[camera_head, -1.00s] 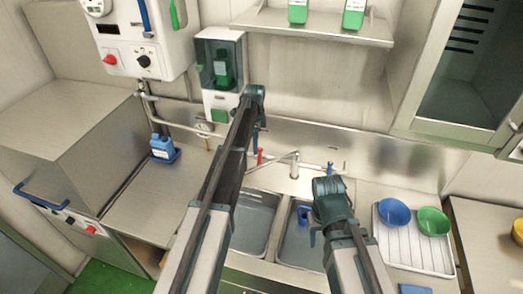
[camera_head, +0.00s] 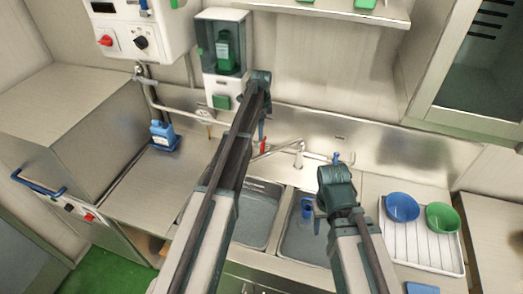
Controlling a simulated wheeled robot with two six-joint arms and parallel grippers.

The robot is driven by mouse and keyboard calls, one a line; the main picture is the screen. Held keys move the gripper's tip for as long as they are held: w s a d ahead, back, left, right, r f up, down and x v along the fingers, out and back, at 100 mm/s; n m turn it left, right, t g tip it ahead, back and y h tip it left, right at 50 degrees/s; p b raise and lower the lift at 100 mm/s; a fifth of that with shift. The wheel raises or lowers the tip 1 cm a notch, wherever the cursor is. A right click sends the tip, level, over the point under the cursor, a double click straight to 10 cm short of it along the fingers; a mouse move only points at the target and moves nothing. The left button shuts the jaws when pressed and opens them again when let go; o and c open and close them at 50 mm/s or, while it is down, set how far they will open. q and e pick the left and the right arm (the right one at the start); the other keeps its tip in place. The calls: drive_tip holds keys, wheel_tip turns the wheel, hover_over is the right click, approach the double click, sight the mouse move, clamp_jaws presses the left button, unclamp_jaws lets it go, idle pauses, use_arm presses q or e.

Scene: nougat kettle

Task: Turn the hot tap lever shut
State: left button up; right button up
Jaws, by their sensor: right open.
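The red hot tap lever (camera_head: 263,146) stands at the back of the sink, left of the tap's upright post (camera_head: 299,157). The tap spout (camera_head: 275,150) points left over the left basin. My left gripper (camera_head: 262,130) hangs fingers-down right at the red lever and partly hides it. I cannot tell whether it touches the lever or how far its jaws are apart. The blue tap lever (camera_head: 337,157) stands to the right of the post. My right gripper (camera_head: 319,226) is open and points down over the right basin.
A blue jug (camera_head: 307,209) is in the right basin (camera_head: 300,245), near my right gripper. A blue bowl (camera_head: 402,207) and a green bowl (camera_head: 442,217) sit on the white drainer (camera_head: 425,250). A soap dispenser (camera_head: 222,60) hangs behind my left arm. The left counter is mostly clear.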

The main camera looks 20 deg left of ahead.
sight(262, 148)
use_arm(q)
wheel_tip(262, 148, down, 11)
drive_tip(key=b, duration=0.9)
drive_tip(key=shift+r+b, duration=0.2)
drive_tip(key=shift+b, duration=0.1)
clamp_jaws()
drive_tip(key=shift+a, duration=0.1)
